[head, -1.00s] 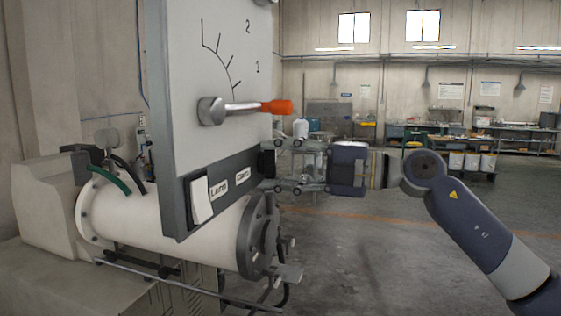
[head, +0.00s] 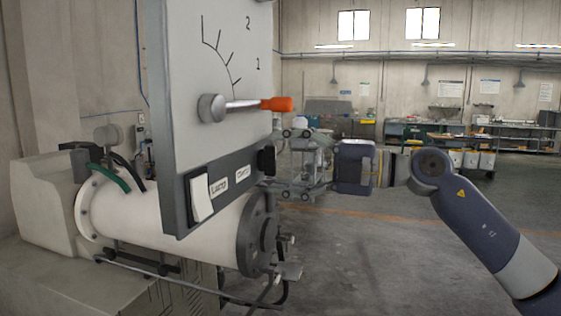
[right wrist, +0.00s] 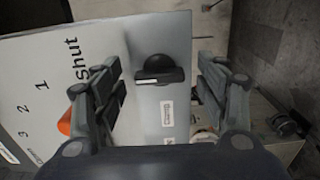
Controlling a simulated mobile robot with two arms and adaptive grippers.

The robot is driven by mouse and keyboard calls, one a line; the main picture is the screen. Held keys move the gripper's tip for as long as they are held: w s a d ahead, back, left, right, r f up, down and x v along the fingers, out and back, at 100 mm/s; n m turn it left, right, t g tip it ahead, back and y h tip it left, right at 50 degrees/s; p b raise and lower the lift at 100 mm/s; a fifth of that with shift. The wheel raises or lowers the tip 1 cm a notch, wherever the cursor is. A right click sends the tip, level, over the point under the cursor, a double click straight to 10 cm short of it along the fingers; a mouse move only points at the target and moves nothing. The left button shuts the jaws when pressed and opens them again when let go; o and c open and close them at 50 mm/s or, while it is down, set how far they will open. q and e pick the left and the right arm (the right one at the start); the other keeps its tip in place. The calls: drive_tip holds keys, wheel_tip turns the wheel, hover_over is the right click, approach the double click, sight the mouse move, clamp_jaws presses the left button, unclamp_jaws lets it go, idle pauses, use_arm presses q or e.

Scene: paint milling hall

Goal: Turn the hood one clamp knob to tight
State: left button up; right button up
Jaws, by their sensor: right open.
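The black clamp knob (head: 266,160) sits at the right edge of the grey panel in the head view, by a small blurred label. In the right wrist view the knob (right wrist: 155,68) has a round base and a bar grip with a pale strip, lying roughly level in the picture. My right gripper (head: 284,161) is open, just right of the knob, with one finger above its height and one below. In the right wrist view my right gripper (right wrist: 148,82) has a finger on each side of the knob, apart from it. My left gripper is not in view.
The panel (head: 225,60) also carries an orange-tipped lever (head: 250,105) over a marked scale and a white rocker switch (head: 201,198). A white flanged cylinder (head: 160,215) lies below. Open floor (head: 400,250) spreads to the right; benches stand far back.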

drive_tip(key=v, duration=1.1)
